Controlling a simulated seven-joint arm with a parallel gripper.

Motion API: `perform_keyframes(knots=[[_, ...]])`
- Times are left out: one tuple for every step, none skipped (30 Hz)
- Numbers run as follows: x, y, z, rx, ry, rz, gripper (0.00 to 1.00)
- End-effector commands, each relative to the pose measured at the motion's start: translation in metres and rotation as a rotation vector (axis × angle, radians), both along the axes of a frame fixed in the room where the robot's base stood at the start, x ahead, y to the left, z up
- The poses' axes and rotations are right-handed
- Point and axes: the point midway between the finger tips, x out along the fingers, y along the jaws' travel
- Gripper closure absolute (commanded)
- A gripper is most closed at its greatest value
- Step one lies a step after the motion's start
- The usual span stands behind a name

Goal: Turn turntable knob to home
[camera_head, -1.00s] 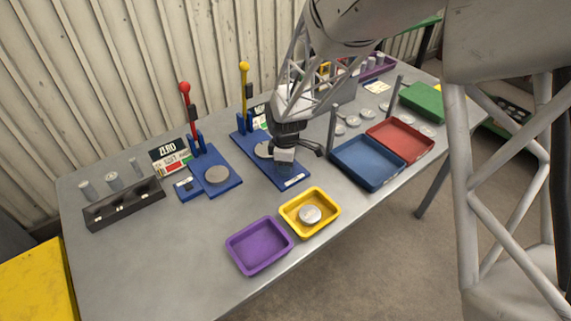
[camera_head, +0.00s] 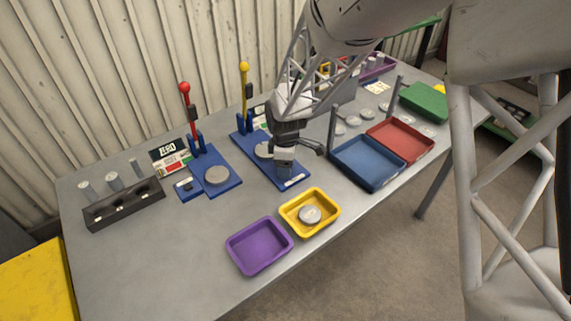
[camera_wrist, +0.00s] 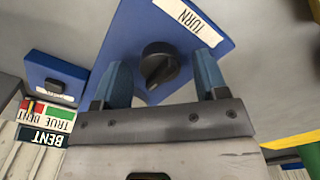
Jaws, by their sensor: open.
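The turntable knob (camera_wrist: 159,65) is black and round with a raised grip bar. It sits on a blue base plate (camera_wrist: 125,40) beside a white label reading TURN (camera_wrist: 188,20). In the wrist view my gripper (camera_wrist: 163,75) is open, with one blue finger on each side of the knob; I cannot tell whether either finger touches it. In the head view my gripper (camera_head: 284,166) is over the front part of the blue base with the yellow-knobbed lever (camera_head: 244,90). A round grey disc (camera_head: 263,150) on the base is partly hidden behind the gripper.
A second blue base (camera_head: 217,178) with a red-knobbed lever stands to the left. A yellow tray (camera_head: 330,220) holding a disc and an empty purple tray (camera_head: 258,247) are in front. Blue (camera_head: 368,165) and red (camera_head: 400,142) trays are to the right. The front-left table is clear.

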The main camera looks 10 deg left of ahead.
Motion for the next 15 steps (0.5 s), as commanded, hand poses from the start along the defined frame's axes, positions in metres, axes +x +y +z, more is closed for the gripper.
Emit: perform_keyframes(knots=[[0.000,0.000,0.004,0.001,-0.001,0.000,0.33],[0.000,0.000,0.006,0.001,-0.001,0.000,0.33],[0.000,0.000,0.010,0.001,-0.001,0.000,0.33],[0.000,0.000,0.014,0.001,-0.002,0.000,0.33],[0.000,0.000,0.017,0.001,-0.003,0.000,0.33],[0.001,0.000,0.022,0.001,-0.003,0.000,0.33],[0.001,0.000,0.026,0.001,-0.003,0.000,0.33],[0.001,0.000,0.029,0.001,-0.002,0.000,0.33],[0.001,0.000,0.035,0.001,-0.003,0.000,0.33],[0.001,0.000,0.039,0.001,-0.003,0.000,0.33],[0.001,0.000,0.042,0.001,-0.003,0.000,0.33],[0.000,0.000,0.048,0.001,-0.002,0.000,0.33],[0.000,0.000,0.051,0.001,-0.002,0.000,0.33],[0.000,0.000,0.055,0.001,-0.002,0.000,0.33],[0.000,0.000,0.059,0.001,-0.002,0.000,0.33]])
